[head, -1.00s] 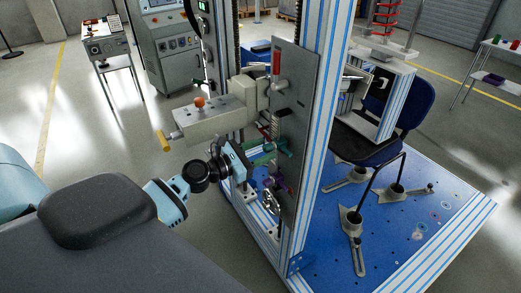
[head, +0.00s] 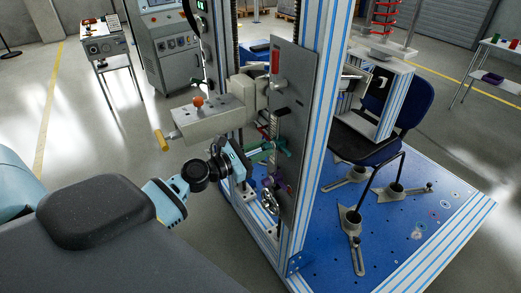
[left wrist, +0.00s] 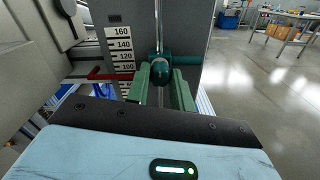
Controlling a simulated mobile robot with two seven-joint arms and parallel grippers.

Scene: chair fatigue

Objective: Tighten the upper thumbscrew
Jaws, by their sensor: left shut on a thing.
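A teal thumbscrew (left wrist: 160,72) with a side bar sits on the slotted grey plate, in the middle of the left wrist view. In the head view its teal part (head: 282,147) shows at the plate, above a purple part (head: 270,184). My left gripper (head: 262,150) reaches in from the left at the plate. In the left wrist view its two green fingers (left wrist: 161,88) stand on either side of the thumbscrew's round end and are shut on it. The exact contact is partly hidden. My right gripper is not in view.
A scale (left wrist: 120,48) with a red pointer (left wrist: 110,76) is left of the thumbscrew. A beige arm with an orange knob (head: 199,101) juts out above my left gripper. A blue-striped upright (head: 312,130) stands right of the plate. A chair (head: 405,110) is behind.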

